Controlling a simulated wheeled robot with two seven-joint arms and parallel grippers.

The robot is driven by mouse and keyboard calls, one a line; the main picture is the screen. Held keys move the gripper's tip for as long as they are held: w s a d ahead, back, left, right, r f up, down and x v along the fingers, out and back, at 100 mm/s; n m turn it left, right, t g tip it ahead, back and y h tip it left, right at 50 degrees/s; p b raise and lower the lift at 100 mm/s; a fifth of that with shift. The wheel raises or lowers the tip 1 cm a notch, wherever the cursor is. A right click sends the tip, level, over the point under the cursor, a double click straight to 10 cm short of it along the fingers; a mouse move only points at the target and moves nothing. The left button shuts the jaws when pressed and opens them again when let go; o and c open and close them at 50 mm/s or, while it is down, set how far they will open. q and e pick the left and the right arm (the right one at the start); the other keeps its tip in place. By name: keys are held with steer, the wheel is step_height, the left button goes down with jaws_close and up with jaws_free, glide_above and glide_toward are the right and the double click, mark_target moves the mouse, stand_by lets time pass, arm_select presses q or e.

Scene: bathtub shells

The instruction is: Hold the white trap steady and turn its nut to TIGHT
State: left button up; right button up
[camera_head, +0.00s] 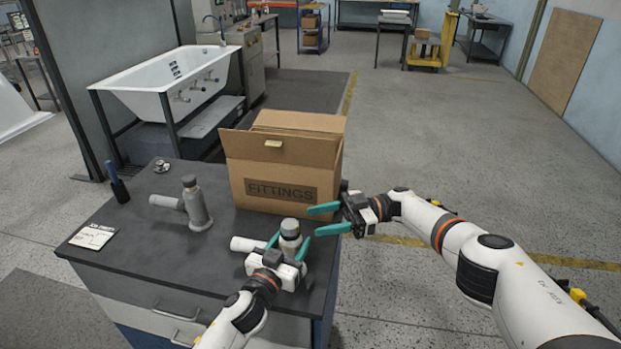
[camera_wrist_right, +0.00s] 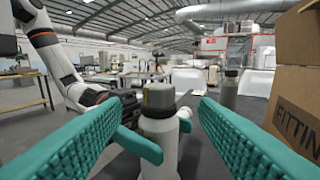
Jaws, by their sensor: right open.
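The white trap (camera_head: 290,243) stands upright on the dark bench top, with a side pipe (camera_head: 247,244) pointing left. Its grey nut (camera_head: 290,225) is on top and also shows in the right wrist view (camera_wrist_right: 159,98); no TIGHT mark can be read. My left gripper (camera_head: 288,243) has its teal fingers on both sides of the trap body, below the nut, and looks closed on it. My right gripper (camera_head: 313,219) is open, to the right of the trap. In the right wrist view its fingers (camera_wrist_right: 178,135) point at the trap, which stands between and beyond their tips.
An open cardboard box (camera_head: 268,165) marked FITTINGS stands close behind the trap. A grey trap (camera_head: 197,205), a small metal part (camera_head: 161,166), a dark blue-handled tool (camera_head: 118,183) and a card (camera_head: 92,236) lie or stand further left. The bench front left is clear.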

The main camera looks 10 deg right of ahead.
arm_select(q)
steer(key=shift+o, duration=1.3)
